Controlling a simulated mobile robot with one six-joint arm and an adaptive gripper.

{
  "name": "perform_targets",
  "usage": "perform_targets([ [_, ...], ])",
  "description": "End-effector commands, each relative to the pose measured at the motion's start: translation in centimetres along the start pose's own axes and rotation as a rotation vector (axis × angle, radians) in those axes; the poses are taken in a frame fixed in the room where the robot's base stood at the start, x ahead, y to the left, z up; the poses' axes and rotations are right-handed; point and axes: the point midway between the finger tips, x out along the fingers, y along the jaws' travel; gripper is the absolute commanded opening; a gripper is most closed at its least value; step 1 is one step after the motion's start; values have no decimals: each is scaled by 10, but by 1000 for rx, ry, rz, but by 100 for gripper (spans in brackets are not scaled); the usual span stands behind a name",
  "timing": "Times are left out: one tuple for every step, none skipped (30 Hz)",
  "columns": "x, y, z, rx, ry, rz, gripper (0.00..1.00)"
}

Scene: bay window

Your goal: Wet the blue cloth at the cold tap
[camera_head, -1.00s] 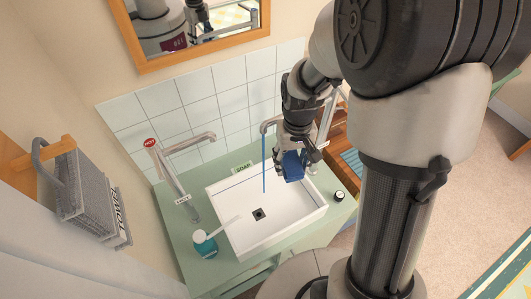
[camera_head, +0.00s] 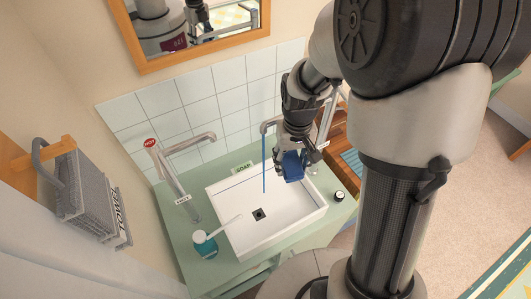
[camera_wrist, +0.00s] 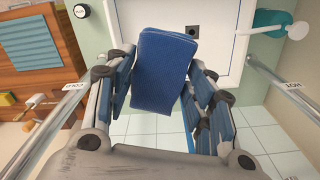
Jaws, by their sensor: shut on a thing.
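My gripper (camera_head: 296,150) is shut on the blue cloth (camera_head: 292,167) and holds it above the right part of the white basin (camera_head: 235,232). In the wrist view the folded cloth (camera_wrist: 162,68) sits between the fingers. The cold tap (camera_head: 267,125) is partly hidden behind my arm; its labelled post (camera_wrist: 45,115) shows at left in the wrist view. A thin blue stream (camera_head: 264,165) falls from its spout into the basin. In the head view the cloth is just right of the stream, apart from it in the picture.
The hot tap (camera_head: 178,180) stands at the basin's left. A teal soap bottle (camera_head: 205,245) is at the front left, and a small black round item (camera_head: 339,196) at the right. A towel rack (camera_head: 80,200) hangs on the left wall. A tiled splashback (camera_head: 200,90) stands behind.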

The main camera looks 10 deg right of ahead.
Motion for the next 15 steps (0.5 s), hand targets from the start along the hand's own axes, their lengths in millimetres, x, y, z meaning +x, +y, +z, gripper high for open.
perform_targets([
  [0, 0, 0, 0, 0, 0, 16],
  [0, 0, 0, 0, 0, 0, 16],
  [0, 0, 0, 0, 0, 0, 16],
  [0, 0, 0, 0, 0, 0, 16],
  [0, 0, 0, 0, 0, 0, 16],
  [0, 0, 0, 0, 0, 0, 16],
  [-1, 1, 1, 0, 0, 0, 16],
  [-2, 2, 1, 1, 0, 0, 16],
  [-4, 3, 3, 1, 0, 0, 16],
  [-6, 5, 4, 1, 0, 0, 16],
  [-9, 7, 5, 2, 0, 0, 16],
  [-12, 9, 7, 3, 0, 0, 16],
  [-14, 11, 9, 3, 0, 0, 16],
  [-16, 13, 10, 3, 1, 0, 16],
  [-18, 16, 12, 2, 1, 0, 16],
])
